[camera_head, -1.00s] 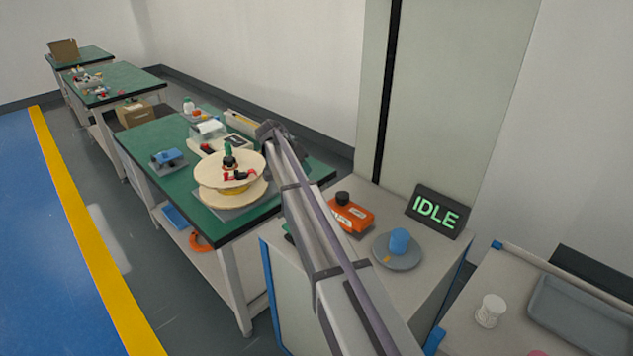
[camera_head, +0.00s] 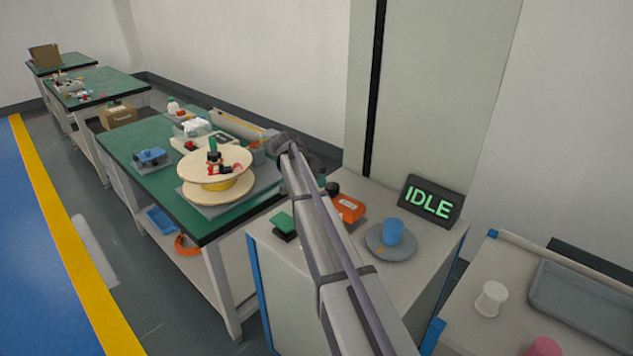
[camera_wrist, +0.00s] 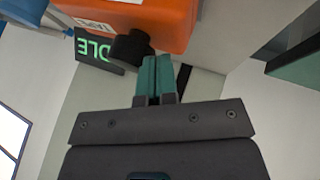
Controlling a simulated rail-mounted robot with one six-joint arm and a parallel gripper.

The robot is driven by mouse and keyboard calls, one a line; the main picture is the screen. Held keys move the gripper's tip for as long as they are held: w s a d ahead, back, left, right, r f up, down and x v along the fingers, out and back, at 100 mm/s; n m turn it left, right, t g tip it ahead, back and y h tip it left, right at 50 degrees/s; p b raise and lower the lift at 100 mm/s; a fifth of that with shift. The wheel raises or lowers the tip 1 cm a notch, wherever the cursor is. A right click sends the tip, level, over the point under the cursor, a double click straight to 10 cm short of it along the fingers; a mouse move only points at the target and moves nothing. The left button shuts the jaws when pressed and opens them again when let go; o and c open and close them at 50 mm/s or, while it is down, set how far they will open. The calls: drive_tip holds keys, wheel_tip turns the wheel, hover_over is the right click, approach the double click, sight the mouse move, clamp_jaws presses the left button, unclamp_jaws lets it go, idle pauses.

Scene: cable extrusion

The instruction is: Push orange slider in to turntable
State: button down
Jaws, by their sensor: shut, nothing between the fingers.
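The orange slider (camera_head: 348,208), a block with a black knob (camera_head: 332,188), sits on top of the pale cabinet, partly hidden behind my arm in the head view. The grey round turntable (camera_head: 379,249) lies to its right, with a blue cup (camera_head: 393,231) on it. In the wrist view my gripper (camera_wrist: 155,62) is shut and empty. Its teal fingertips are close beside the black knob, below the orange body (camera_wrist: 160,18); I cannot tell whether they touch.
An IDLE sign (camera_head: 430,202) stands behind the turntable. A green button (camera_head: 282,222) is at the cabinet's left edge. A green-topped table (camera_head: 190,222) with a wooden spool (camera_head: 217,163) stands left. A side table with a white spool (camera_head: 490,298) and a grey tray (camera_head: 585,300) is right.

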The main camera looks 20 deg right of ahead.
sight(333, 190)
drive_tip(key=s, duration=0.2)
drive_tip(key=s+d, duration=0.1)
drive_tip(key=s, duration=0.1)
drive_tip(key=s+d, duration=0.1)
drive_tip(key=s, duration=0.1)
drive_tip(key=shift+s+d, duration=0.1)
drive_tip(key=shift+d, duration=0.15)
drive_tip(key=shift+w+a, duration=0.2)
drive_tip(key=shift+w, duration=0.25)
drive_tip(key=w+a, duration=0.2)
drive_tip(key=shift+w, duration=0.4)
drive_tip(key=p+v, duration=0.8)
drive_tip(key=v, duration=0.2)
